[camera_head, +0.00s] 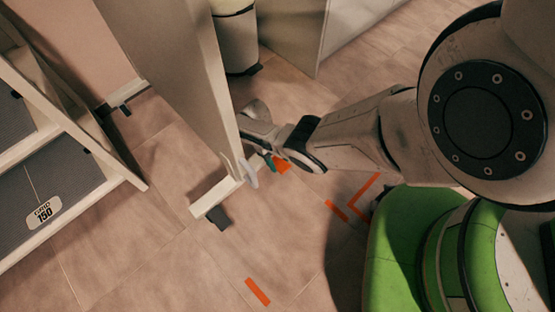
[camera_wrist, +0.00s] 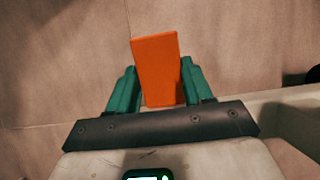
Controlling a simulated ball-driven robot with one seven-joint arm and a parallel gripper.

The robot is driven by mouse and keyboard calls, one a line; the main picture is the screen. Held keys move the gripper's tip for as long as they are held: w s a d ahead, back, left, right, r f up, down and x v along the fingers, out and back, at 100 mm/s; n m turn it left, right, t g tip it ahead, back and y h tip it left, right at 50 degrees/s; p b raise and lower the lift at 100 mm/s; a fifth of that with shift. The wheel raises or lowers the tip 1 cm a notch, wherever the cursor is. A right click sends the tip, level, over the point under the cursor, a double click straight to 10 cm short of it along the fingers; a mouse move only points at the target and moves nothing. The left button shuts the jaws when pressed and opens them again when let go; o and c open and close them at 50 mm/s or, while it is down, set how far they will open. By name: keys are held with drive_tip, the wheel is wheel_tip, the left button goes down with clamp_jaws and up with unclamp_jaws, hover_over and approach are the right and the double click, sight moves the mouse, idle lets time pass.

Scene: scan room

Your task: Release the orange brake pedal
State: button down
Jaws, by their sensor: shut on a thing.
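The orange brake pedal (camera_wrist: 156,65) is a flat plate that stands up between the fingers of my gripper (camera_wrist: 157,90) in the wrist view. My gripper is shut on it, with one green finger on each side. In the head view the pedal (camera_head: 283,164) shows as a small orange patch low by the foot of a pale upright panel. My gripper (camera_head: 270,163) is beside it there, and my arm partly hides both. How far the pedal is pressed I cannot tell.
The pale upright panel (camera_head: 165,70) stands on a foot bar (camera_head: 215,193) left of my gripper. A step unit marked 150 (camera_head: 50,210) stands at the far left. Orange tape marks (camera_head: 257,291) lie on the tiled floor. A pale bin (camera_head: 237,40) stands behind.

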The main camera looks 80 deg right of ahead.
drive_tip(key=shift+c, duration=2.2)
unclamp_jaws()
drive_tip(key=p+v, duration=0.4)
drive_tip(key=v, duration=0.6)
drive_tip(key=shift+w+r+p, duration=0.15)
drive_tip(key=shift+r+p, duration=0.15)
drive_tip(key=shift+r, duration=0.05)
drive_tip(key=shift+d, duration=0.1)
